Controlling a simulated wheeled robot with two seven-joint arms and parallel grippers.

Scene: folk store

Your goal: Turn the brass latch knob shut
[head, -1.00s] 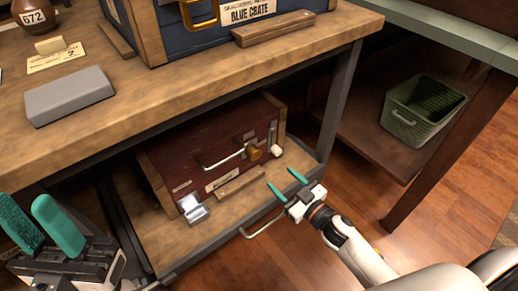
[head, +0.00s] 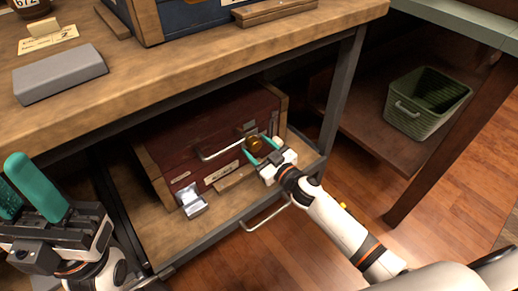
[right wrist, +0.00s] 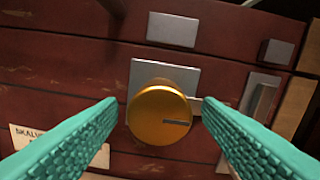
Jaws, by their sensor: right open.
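The brass knob (head: 254,143) is on the front of a dark red chest (head: 190,135) on the low shelf. In the right wrist view the round knob (right wrist: 158,115) sits on a grey metal plate, its dark slot mark lying level on the right side. My right gripper (head: 259,146) is open, with its teal fingers on either side of the knob. In the right wrist view, gaps show between the knob and both fingers. My left gripper (head: 26,190) is open and empty at the left edge, away from the chest.
A metal handle (head: 222,150) crosses the chest front left of the knob. A silver hasp (head: 192,200) hangs at its lower left. The wooden bench (head: 180,85) overhangs the chest. A green basket (head: 428,103) stands on a shelf at right.

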